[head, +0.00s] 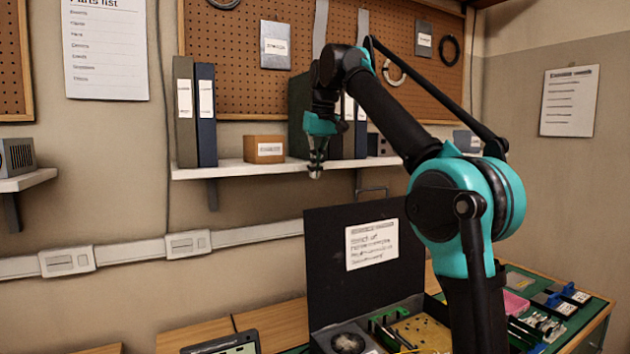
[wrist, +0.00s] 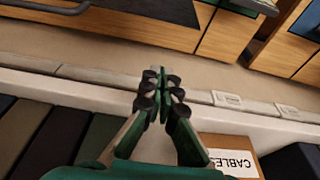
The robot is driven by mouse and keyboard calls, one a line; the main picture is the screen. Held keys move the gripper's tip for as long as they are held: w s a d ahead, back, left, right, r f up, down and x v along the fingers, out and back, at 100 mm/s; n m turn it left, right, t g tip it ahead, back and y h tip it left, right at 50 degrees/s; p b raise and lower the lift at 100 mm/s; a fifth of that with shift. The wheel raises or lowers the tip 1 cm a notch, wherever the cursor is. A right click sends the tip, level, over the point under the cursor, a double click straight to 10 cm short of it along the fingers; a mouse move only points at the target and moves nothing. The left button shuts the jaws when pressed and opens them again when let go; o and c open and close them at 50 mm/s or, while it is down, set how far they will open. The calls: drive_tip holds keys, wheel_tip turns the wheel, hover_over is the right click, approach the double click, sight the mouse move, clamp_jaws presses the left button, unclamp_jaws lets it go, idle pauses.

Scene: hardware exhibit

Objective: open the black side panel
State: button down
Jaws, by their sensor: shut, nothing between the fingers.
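A black panel (head: 340,275) with a white printed sheet on its face stands upright at the back of an open black case in the head view. Inside the case a fan (head: 348,343) and a yellowish board (head: 425,332) show; my arm hides part of the right side. My gripper (head: 316,172) is shut and empty, pointing down near the front of the wall shelf, well above the panel and apart from it. In the wrist view the shut fingertips (wrist: 162,88) show over the shelf edge.
The wall shelf (head: 240,170) holds binders (head: 206,115) and a small brown box (head: 264,149), close to my gripper. A grey rail (head: 130,250) runs along the wall. Tools and small parts (head: 540,325) lie on the right of the bench.

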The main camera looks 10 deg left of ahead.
wheel_tip(320, 180, down, 8)
drive_tip(key=s+d, duration=0.1)
drive_tip(key=shift+s+f, duration=0.2)
drive_tip(key=shift+s, duration=0.05)
idle(0.4)
drive_tip(key=s+d+t, duration=0.1)
drive_tip(key=s+d, duration=0.3)
drive_tip(key=s, duration=0.2)
drive_tip(key=shift+s+d+y, duration=0.15)
drive_tip(key=shift+y, duration=0.15)
idle(0.5)
